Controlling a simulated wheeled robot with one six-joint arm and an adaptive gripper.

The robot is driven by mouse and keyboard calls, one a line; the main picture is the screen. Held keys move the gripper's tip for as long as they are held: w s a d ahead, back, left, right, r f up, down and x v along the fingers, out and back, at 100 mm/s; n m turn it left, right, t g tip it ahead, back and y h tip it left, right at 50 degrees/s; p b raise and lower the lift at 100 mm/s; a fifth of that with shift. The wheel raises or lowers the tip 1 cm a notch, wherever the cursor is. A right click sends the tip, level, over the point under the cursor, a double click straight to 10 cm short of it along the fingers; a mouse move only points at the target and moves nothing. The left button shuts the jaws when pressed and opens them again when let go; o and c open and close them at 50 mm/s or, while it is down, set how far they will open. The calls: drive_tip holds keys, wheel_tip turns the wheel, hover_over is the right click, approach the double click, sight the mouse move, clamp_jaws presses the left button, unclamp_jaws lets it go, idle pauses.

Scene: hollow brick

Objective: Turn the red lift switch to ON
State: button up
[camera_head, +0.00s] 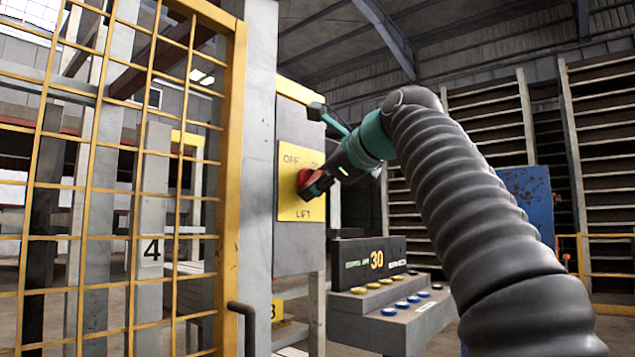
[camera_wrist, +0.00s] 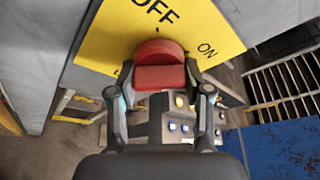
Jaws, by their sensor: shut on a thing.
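The red lift switch (camera_head: 303,178) is a round knob on a yellow plate (camera_head: 287,206) marked OFF, ON and LIFT, fixed to a grey panel on a post. In the wrist view the knob (camera_wrist: 160,62) has a raised bar across it, and OFF and ON show on the yellow plate (camera_wrist: 100,45) beyond it. My gripper (camera_head: 316,187) reaches the knob from the right and hides part of it. In the wrist view my gripper (camera_wrist: 160,88) has a finger on each side of the knob and is shut on it. I cannot tell exactly which word the knob points to.
A yellow mesh gate (camera_head: 125,160) stands to the left, with a dark handle (camera_head: 241,315) low at its edge. A grey console (camera_head: 385,310) with several yellow and blue buttons stands below right. A blue panel (camera_head: 528,200) is behind my arm. Slatted racks (camera_head: 600,150) stand behind.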

drive_tip(key=shift+r, duration=0.1)
drive_tip(key=o, duration=1.2)
drive_tip(key=shift+c, duration=0.2)
drive_tip(key=v, duration=1.2)
drive_tip(key=shift+w, duration=0.1)
